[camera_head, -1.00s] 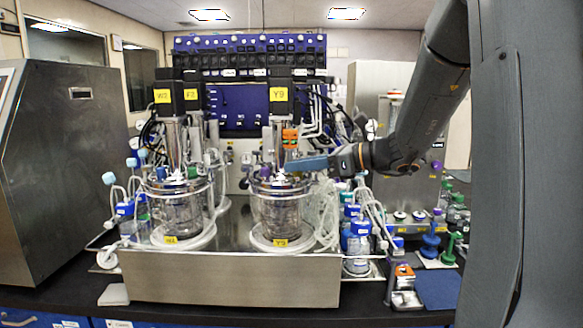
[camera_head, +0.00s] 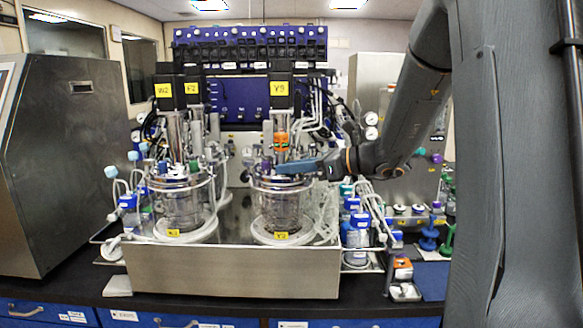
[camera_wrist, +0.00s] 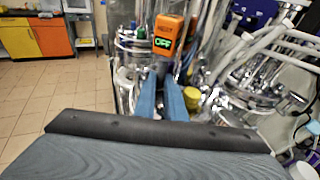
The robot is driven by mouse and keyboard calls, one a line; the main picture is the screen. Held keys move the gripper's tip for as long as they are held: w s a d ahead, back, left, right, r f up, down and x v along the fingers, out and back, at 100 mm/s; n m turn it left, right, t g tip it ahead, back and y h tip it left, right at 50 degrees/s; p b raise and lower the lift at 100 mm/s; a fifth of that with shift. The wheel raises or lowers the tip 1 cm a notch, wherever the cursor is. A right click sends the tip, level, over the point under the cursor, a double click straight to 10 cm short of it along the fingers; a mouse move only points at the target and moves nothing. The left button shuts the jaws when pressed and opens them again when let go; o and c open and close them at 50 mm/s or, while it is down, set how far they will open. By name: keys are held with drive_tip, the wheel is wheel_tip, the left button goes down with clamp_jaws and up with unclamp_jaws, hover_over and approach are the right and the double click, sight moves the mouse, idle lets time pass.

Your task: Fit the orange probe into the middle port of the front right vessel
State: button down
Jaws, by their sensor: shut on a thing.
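The front right vessel (camera_head: 283,208) is a glass jar with a metal lid and a yellow label, standing on the steel bench unit. The orange probe (camera_head: 281,142) is upright above its lid, in front of the dark motor column; in the wrist view its orange head (camera_wrist: 168,34) shows a lit "OFF" display. My gripper (camera_head: 281,169) has blue fingers, and in the wrist view the fingers (camera_wrist: 164,88) are shut on the dark shaft below the probe's head. The probe's lower end and the middle port are hidden among the lid fittings; I cannot tell whether the tip is in a port.
The front left vessel (camera_head: 180,208) stands to the left. Crowded tubes and blue-capped bottles (camera_head: 356,226) stand to the right of the front right vessel. A large steel cabinet (camera_head: 60,165) is at the far left.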

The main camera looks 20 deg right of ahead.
drive_tip(key=shift+f, duration=0.15)
drive_tip(key=c, duration=2.1)
unclamp_jaws()
drive_tip(key=r+b+v, duration=0.1)
drive_tip(key=b+v, duration=0.1)
drive_tip(key=v, duration=1)
drive_tip(key=shift+r, duration=0.2)
drive_tip(key=s+a+f+n+g+h, duration=0.2)
drive_tip(key=s+a+f+n+g, duration=0.25)
drive_tip(key=f, duration=0.35)
drive_tip(key=s+a+f+n+g+h, duration=0.25)
drive_tip(key=a+f, duration=0.25)
drive_tip(key=f, duration=0.4)
drive_tip(key=s+a+f+n+g+h, duration=0.1)
drive_tip(key=s+f+n+h, duration=0.6)
drive_tip(key=n, duration=1.2)
drive_tip(key=s+f, duration=0.3)
drive_tip(key=f, duration=0.2)
drive_tip(key=shift+s+g, duration=0.2)
drive_tip(key=shift+g, duration=0.1)
